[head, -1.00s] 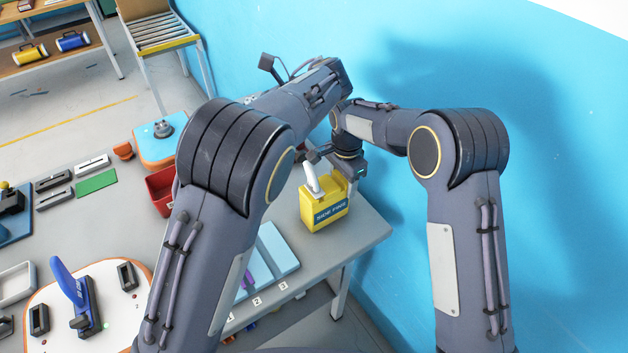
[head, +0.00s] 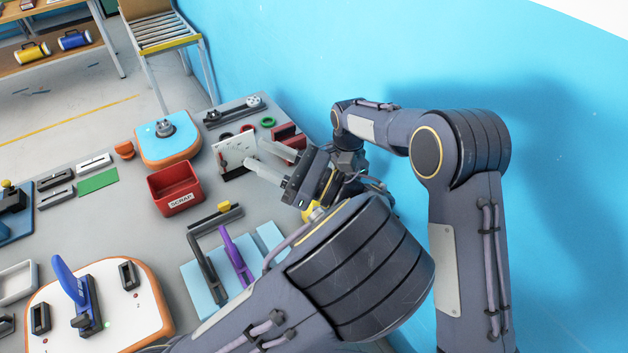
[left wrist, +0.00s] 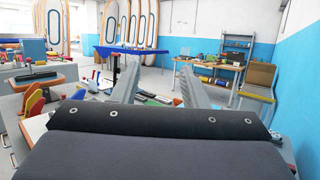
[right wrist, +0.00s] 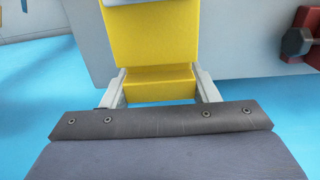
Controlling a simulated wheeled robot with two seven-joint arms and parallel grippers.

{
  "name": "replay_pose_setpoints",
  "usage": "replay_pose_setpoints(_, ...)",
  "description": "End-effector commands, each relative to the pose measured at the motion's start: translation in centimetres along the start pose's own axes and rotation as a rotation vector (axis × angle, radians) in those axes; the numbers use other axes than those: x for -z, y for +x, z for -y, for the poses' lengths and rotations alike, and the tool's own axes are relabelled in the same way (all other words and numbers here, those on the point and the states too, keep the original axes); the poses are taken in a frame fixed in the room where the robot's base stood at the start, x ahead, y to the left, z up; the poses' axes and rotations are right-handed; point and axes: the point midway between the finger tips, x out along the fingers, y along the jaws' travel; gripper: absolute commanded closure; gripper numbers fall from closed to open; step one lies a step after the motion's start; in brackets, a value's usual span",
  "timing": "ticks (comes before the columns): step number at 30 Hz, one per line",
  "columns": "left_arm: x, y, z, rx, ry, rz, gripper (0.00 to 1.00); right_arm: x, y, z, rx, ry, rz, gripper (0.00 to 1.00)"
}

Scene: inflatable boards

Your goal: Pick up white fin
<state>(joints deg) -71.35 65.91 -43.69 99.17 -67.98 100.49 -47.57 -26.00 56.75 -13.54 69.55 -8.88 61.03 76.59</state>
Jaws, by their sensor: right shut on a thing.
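No white fin can be made out clearly now. My left gripper (head: 256,156) is open and empty above the far right of the bench, its two grey fingers pointing left; they also show apart in the left wrist view (left wrist: 160,82). A yellow box (head: 312,212) is mostly hidden behind my left arm and gripper. My right gripper (right wrist: 157,86) is shut on this yellow box, which fills the space between its fingers in the right wrist view (right wrist: 155,45). In the head view the right gripper is hidden behind the left one.
A red scrap bin (head: 174,190) stands left of my left gripper. A purple fin (head: 237,257) and a black piece (head: 206,268) lie on a light blue pad (head: 195,290). A white panel (head: 228,160) stands behind. The blue wall (head: 300,60) is close on the right.

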Motion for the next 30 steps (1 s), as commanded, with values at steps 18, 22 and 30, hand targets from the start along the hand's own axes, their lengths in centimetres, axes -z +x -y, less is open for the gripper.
replay_pose_setpoints(18,10.7,-15.9,3.8,0.601,-0.074,-0.222,0.60,0.0,0.0,0.0,0.000,0.000,0.000,0.69)
replay_pose_setpoints(22,11.3,-16.6,5.3,0.652,-0.116,-0.285,0.60,0.0,0.0,0.0,0.000,0.000,0.000,0.69)
replay_pose_setpoints(30,12.4,-13.2,8.2,0.655,-0.119,-0.290,0.60,0.0,0.0,0.0,0.000,0.000,0.000,0.69)
